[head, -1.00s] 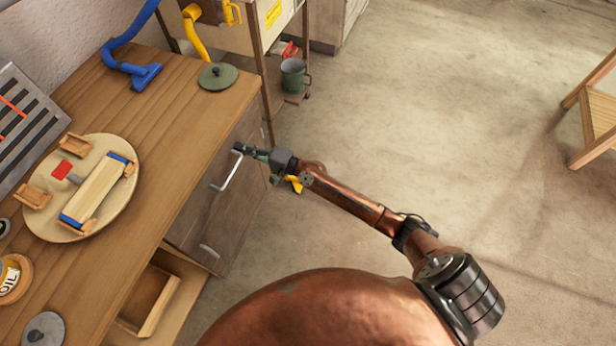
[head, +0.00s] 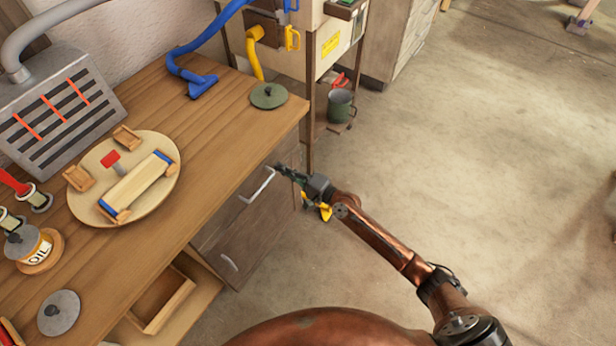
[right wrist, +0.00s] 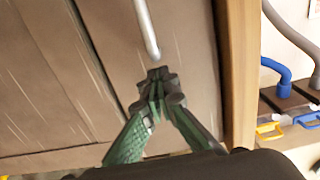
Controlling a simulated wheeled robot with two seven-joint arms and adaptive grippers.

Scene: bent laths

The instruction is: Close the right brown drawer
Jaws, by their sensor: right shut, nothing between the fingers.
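The brown drawer front (head: 245,215) is below the right end of the workbench top, with a silver bar handle (head: 258,187) on it. The handle also shows in the right wrist view (right wrist: 147,28). My right gripper (head: 281,169) is at the handle's far end, close to the brown front. In the right wrist view, its green fingers (right wrist: 158,76) are shut and empty, with the tips just by the handle's end; I cannot tell whether they touch. A second, lower handle (head: 228,263) sits nearer me. How far the drawer stands out is unclear. My left gripper is out of view.
A light wooden open box (head: 165,300) juts out below the bench at the near left. The floor (head: 460,150) at right is clear.

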